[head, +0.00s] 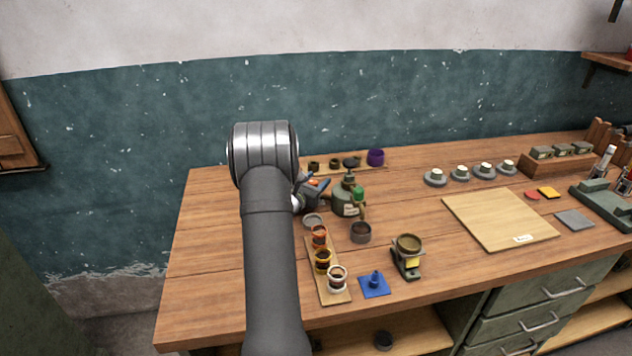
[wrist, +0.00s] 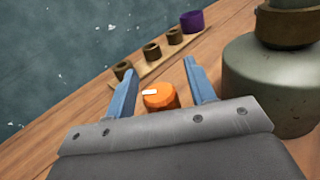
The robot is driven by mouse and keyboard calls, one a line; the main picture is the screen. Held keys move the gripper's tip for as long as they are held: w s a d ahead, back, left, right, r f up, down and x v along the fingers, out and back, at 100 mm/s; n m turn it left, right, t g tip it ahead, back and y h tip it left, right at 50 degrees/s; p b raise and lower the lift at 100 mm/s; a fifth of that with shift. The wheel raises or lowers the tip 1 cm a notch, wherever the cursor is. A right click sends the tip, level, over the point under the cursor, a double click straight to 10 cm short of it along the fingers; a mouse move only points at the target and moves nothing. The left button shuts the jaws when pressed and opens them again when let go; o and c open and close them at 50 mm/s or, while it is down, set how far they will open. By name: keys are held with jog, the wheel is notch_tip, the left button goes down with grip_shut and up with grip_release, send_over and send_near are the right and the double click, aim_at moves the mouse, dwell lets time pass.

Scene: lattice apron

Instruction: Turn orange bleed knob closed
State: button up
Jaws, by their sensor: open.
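The orange bleed knob (wrist: 160,97) shows in the wrist view as a short round knob with a white mark on its top. My gripper (wrist: 158,69) is open, with one blue finger on each side of the knob. Gaps show between the knob and both fingers, so they do not appear to touch it. In the head view my gripper (head: 320,187) is beside a green-grey tank (head: 346,200), partly hidden behind my arm. The same tank body (wrist: 268,85) stands right of the gripper in the wrist view.
Several small dark rings and a purple ring (head: 375,157) stand on a wooden strip behind. A strip of coloured cups (head: 323,262), a grey cup (head: 360,232) and a blue piece (head: 375,283) are in front. A pale board (head: 500,215) lies to the right.

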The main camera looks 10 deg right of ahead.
jog(key=c, duration=1)
jog(key=shift+o, duration=0.2)
jog(key=shift+m, duration=0.3)
jog(key=m+g+h, duration=0.1)
jog(key=g, duration=0.1)
jog(key=m+g+h, duration=0.2)
jog(key=g, duration=0.1)
jog(key=shift+s+d+m+g+h, duration=0.15)
jog(key=shift+s+m+g+h, duration=0.15)
jog(key=shift+m+h, duration=0.1)
jog(key=shift+s+d+m+g+h, duration=0.15)
jog(key=shift+m+g+h, duration=0.55)
jog(key=shift+m+g, duration=1.1)
jog(key=shift+s+g, duration=0.1)
jog(key=shift+g, duration=0.5)
